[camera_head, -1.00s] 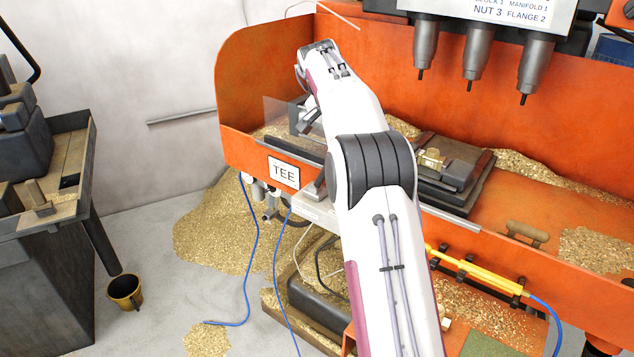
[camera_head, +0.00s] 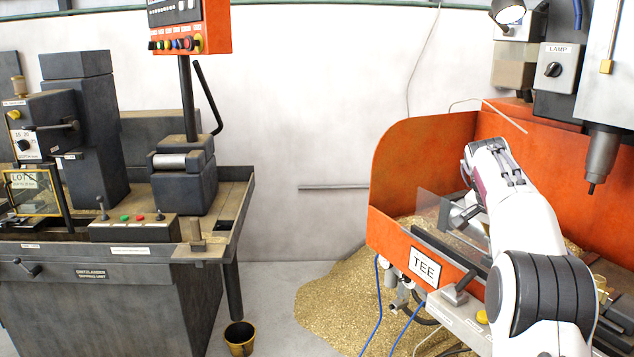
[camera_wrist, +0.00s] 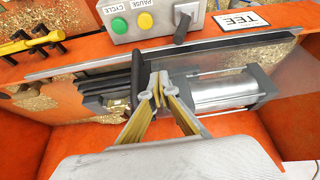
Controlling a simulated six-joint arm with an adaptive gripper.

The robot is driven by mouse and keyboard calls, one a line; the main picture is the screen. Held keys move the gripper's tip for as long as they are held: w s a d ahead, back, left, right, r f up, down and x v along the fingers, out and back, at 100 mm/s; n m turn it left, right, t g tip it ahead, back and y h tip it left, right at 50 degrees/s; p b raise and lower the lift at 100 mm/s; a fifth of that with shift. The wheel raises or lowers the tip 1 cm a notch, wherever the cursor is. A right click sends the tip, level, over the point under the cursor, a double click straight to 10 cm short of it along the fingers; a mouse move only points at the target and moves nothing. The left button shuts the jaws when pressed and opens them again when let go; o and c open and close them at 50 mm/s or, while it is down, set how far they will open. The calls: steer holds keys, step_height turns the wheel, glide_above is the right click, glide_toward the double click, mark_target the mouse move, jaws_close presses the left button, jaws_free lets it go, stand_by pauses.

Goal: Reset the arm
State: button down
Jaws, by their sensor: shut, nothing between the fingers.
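My gripper (camera_wrist: 158,88) shows in the wrist view with its yellowish fingers meeting at the tips, shut and empty. It hangs over the orange tray, in front of a shiny metal cylinder (camera_wrist: 222,92) and a dark clamp block (camera_wrist: 103,92); I cannot tell whether it touches either. In the head view my arm reaches over the orange machine (camera_head: 419,147) at the right, and the fingers are hard to make out there.
A panel with a green cycle button (camera_wrist: 119,25), a yellow pause button (camera_wrist: 145,20) and a lever is near the fingers. A clear guard (camera_head: 428,205) stands beside my arm. A grey tapping unit (camera_head: 110,290) stands left.

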step_height(320, 180, up, 24)
steer(key=f+t+h, duration=0.1)
steer(key=t+h, duration=0.5)
steer(key=t, duration=0.2)
steer(key=s+a+r+n+t+y, duration=0.3)
steer(key=a+r+n, duration=0.1)
steer(key=a, duration=0.5)
steer(key=s+a+r+n+t+y, duration=0.3)
steer(key=a+r, duration=0.2)
steer(key=a, duration=0.4)
steer(key=s+a+f+n+g+y, duration=0.45)
steer(key=s+a+f+y, duration=0.25)
steer(key=s+a+f, duration=0.7)
steer(key=s+d+f+g+h, duration=0.1)
steer(key=s+d+f+g, duration=0.1)
steer(key=s+f, duration=0.8)
steer(key=s+d+f+g+h, duration=0.1)
steer(key=s+f+g, duration=0.3)
steer(key=s+f, duration=0.6)
steer(key=s+d, duration=0.1)
steer(key=s, duration=0.3)
steer(key=shift+f+n+h, duration=0.2)
steer(key=shift+n+h, duration=0.1)
steer(key=shift+n, duration=0.05)
